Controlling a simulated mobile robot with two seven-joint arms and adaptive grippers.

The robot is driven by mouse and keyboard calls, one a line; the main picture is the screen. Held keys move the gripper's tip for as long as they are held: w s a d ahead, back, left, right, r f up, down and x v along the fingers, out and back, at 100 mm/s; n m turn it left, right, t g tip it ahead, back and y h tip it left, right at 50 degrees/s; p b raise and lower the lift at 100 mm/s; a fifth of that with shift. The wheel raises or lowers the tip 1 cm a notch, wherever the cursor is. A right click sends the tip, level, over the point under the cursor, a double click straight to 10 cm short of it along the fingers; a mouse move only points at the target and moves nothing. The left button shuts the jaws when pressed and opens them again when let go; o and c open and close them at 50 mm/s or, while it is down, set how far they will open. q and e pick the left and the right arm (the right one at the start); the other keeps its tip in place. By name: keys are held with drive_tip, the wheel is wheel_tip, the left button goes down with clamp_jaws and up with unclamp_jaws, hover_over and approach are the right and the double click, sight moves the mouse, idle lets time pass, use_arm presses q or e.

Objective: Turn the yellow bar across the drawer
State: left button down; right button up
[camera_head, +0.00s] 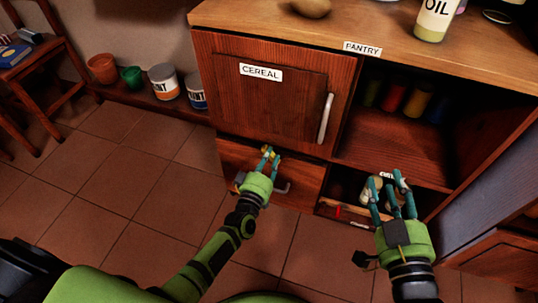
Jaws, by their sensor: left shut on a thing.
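The drawer (308,178) is the wooden front below the door labelled CEREAL, and it looks shut. The yellow bar (270,154) shows only as a small yellowish bit at the drawer's top edge; my fingers hide most of it, so I cannot tell which way it points. My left gripper (269,153) is shut on the yellow bar. My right gripper (386,181) is open, its fingers apart in front of the low open compartment to the right of the drawer. I cannot tell whether it touches the pale objects behind it.
The CEREAL door (270,100) is shut, with a pale vertical handle (325,118). The drawer's handle (283,188) sits right of my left gripper. An open shelf (385,140) holds several coloured jars. Paint cans (163,82) stand at left. The tiled floor in front is clear.

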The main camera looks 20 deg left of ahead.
use_arm(q)
drive_tip(key=shift+a+f+m+p, duration=0.1)
drive_tip(key=shift+m+p, duration=0.25)
drive_tip(key=shift+m, duration=1)
drive_tip(key=shift+a+f+m+p, duration=0.15)
drive_tip(key=shift+m+p, duration=0.25)
drive_tip(key=shift+m, duration=1)
drive_tip(key=shift+a+f+m+p, duration=0.1)
drive_tip(key=shift+m+p, duration=0.25)
drive_tip(key=shift+m, duration=1)
use_arm(e)
drive_tip(key=s+d+f+g+h, duration=0.1)
drive_tip(key=s+f+g, duration=0.1)
drive_tip(key=f+g, duration=0.1)
drive_tip(key=s+d+f+g+h, duration=0.1)
drive_tip(key=s+d+f+g, duration=0.1)
drive_tip(key=f, duration=0.3)
drive_tip(key=s+d+f+m+g+h, duration=0.1)
drive_tip(key=s+d+f+g, duration=0.1)
drive_tip(key=f, duration=0.3)
drive_tip(key=shift+s+d+g, duration=0.2)
drive_tip(key=shift+s+g, duration=0.15)
drive_tip(key=shift+g, duration=0.55)
drive_tip(key=shift+f, duration=0.1)
use_arm(q)
drive_tip(key=c, duration=1)
unclamp_jaws()
drive_tip(key=s, duration=1.2)
drive_tip(key=shift+a, duration=0.15)
